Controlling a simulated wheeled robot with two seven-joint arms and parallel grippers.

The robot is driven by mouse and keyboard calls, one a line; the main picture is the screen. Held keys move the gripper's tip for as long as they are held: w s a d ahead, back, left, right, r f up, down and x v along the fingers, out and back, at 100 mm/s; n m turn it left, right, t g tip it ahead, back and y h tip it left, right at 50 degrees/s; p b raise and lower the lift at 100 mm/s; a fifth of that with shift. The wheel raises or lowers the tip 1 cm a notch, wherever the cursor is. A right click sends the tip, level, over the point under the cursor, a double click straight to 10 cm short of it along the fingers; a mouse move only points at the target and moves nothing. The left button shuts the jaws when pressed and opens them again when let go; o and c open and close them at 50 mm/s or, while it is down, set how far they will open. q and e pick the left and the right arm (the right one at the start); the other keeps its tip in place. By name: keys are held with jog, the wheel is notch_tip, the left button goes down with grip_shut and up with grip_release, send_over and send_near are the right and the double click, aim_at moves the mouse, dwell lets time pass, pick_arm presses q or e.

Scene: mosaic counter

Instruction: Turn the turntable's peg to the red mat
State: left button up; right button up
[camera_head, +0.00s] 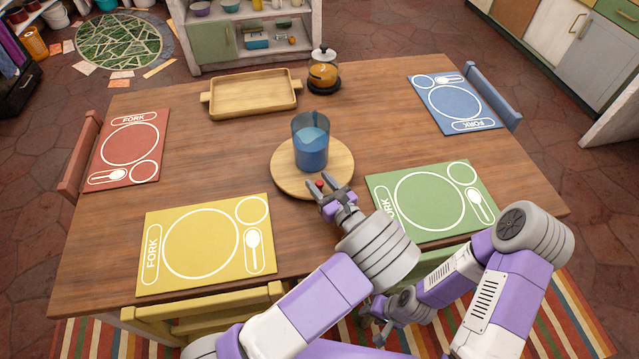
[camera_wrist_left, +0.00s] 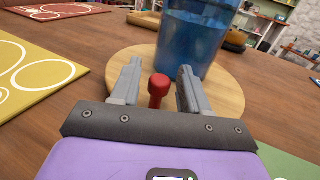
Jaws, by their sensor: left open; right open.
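The round wooden turntable (camera_head: 283,178) lies near the middle of the table with a blue glass (camera_head: 311,146) standing on it. Its small red peg (camera_head: 319,184) is at the turntable's near edge. My left gripper (camera_head: 325,186) is open with its fingers at the peg. In the left wrist view the peg (camera_wrist_left: 158,88) stands between the two open fingers, with a visible gap on the right side. The red mat (camera_head: 131,149) lies at the table's far left. My right gripper (camera_head: 377,321) is open, low by the near edge, partly hidden by my arms.
A yellow mat (camera_head: 160,284) lies at the near left, a green mat (camera_head: 440,229) at the right, a blue mat (camera_head: 430,98) at the back right. A wooden tray (camera_head: 250,108) and a glass pot (camera_head: 323,75) stand behind the turntable. Bare table lies between turntable and red mat.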

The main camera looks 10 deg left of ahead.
pick_arm(q)
jog(key=shift+w+a, duration=0.15)
jog(key=shift+w, duration=0.05)
grip_shut()
jog(key=shift+s+a, duration=0.15)
jog(key=shift+a, duration=0.1)
pick_arm(e)
jog(key=shift+w+a+r, duration=0.1)
jog(key=shift+w+a, duration=0.05)
jog(key=shift+a, duration=0.15)
